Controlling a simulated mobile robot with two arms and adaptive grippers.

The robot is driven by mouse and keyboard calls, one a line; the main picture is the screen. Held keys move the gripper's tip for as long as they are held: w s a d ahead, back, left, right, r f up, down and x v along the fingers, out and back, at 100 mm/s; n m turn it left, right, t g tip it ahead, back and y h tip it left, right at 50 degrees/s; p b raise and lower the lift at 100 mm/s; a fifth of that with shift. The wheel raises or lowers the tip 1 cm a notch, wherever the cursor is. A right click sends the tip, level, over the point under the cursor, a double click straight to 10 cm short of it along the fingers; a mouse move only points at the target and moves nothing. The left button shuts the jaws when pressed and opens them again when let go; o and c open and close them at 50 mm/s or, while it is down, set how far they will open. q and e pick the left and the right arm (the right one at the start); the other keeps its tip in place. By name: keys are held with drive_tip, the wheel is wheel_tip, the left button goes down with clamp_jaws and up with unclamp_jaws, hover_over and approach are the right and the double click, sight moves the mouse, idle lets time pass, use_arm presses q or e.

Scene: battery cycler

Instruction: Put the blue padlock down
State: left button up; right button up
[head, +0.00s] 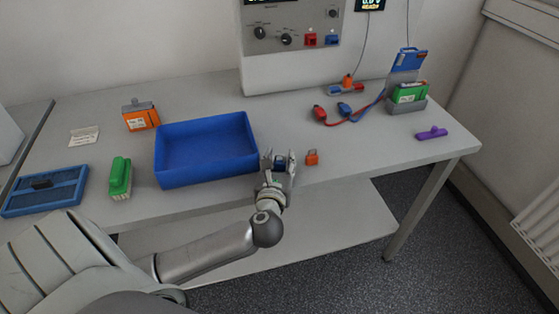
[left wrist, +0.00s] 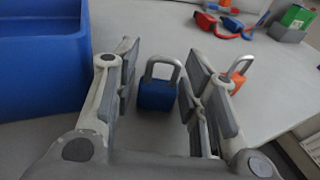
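The blue padlock (left wrist: 156,94) stands upright on the table with its grey shackle up, between the fingers of my left gripper (left wrist: 162,92). Gaps show on both sides of it, so the gripper is open around it and not holding it. In the head view, my left gripper (head: 279,159) is low over the table's front part, just right of the blue bin, and the blue padlock (head: 280,166) is partly hidden by the fingers. My right gripper is not in view.
An orange padlock (head: 312,158) stands close to the right of the gripper. The blue bin (head: 205,177) is close on the left. Red and blue cable clips (head: 343,109), a green battery in a holder (head: 408,95) and a purple object (head: 432,132) lie farther right.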

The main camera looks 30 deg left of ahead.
use_arm(q)
drive_tip(key=shift+o, duration=0.3)
drive_tip(key=shift+r, duration=0.3)
drive_tip(key=b+v, duration=0.1)
drive_tip(key=v, duration=1.1)
drive_tip(key=shift+f, duration=0.1)
